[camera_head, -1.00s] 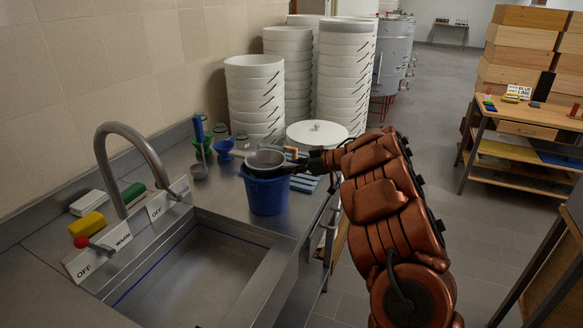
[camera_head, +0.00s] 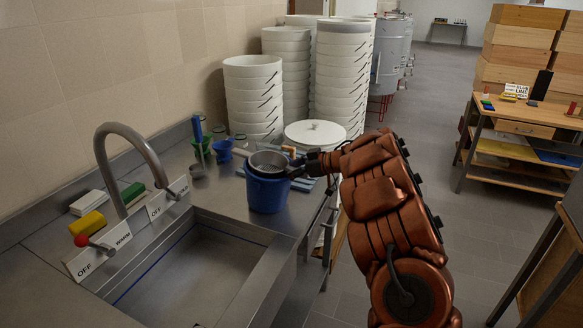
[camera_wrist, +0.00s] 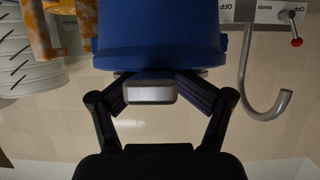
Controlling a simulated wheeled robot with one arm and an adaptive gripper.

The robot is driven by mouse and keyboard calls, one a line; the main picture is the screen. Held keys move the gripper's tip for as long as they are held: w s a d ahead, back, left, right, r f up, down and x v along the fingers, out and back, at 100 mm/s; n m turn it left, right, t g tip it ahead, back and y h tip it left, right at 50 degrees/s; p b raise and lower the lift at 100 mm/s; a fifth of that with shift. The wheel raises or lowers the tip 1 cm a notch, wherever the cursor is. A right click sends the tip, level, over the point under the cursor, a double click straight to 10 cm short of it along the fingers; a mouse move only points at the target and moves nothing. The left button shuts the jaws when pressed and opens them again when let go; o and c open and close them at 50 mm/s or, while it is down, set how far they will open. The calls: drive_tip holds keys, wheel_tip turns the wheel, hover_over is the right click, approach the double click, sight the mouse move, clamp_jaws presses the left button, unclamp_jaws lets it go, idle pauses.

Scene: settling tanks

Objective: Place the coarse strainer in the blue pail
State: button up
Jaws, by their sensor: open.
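The blue pail (camera_head: 268,194) stands on the steel counter just right of the sink. The grey metal coarse strainer (camera_head: 268,161) sits in the pail's mouth, its rim near the pail's rim. My gripper (camera_head: 298,172) is at the right side of the pail, close to its rim. In the wrist view, the pail (camera_wrist: 160,35) fills the top middle. A pale grey block (camera_wrist: 150,93), which looks like the strainer's handle end, lies between the spread fingers of my gripper (camera_wrist: 152,82). The fingers are open. The strainer's lower part is hidden inside the pail.
The sink (camera_head: 195,275) with its curved tap (camera_head: 135,150) is left of the pail. Stacked white tubs (camera_head: 253,95) and a lidded white tub (camera_head: 315,134) are farther back.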

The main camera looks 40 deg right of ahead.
wheel_tip(320, 180, down, 2)
drive_tip(key=shift+w+a+f, duration=0.1)
drive_tip(key=shift+w, duration=0.05)
drive_tip(key=shift+r, duration=0.6)
drive_tip(key=w+r+b+v, duration=0.1)
drive_tip(key=b+v, duration=0.1)
drive_tip(key=v, duration=1.1)
drive_tip(key=w+d+r+m+t+h, duration=0.2)
drive_tip(key=w+r+t+h, duration=0.2)
drive_tip(key=w+r+h, duration=0.6)
drive_tip(key=s+r+m+g+h, duration=0.1)
drive_tip(key=s+r+m+h, duration=0.35)
drive_tip(key=r, duration=0.45)
drive_tip(key=s+a+f+m+g+y, duration=0.35)
drive_tip(key=s+a+f+g, duration=0.65)
drive_tip(key=s+a+f, duration=1.1)
drive_tip(key=s+a+f+n+g+y, duration=0.2)
drive_tip(key=s+a+f+g, duration=0.1)
drive_tip(key=s+a, duration=0.5)
drive_tip(key=s+a+f+n+g+y, duration=0.1)
drive_tip(key=s+a+f+g+y, duration=0.1)
drive_tip(key=s+a, duration=0.7)
drive_tip(key=s+f+g, duration=0.1)
drive_tip(key=s+f, duration=0.1)
drive_tip(key=s, duration=0.1)
drive_tip(key=shift+a+n, duration=0.2)
drive_tip(key=shift+n, duration=0.2)
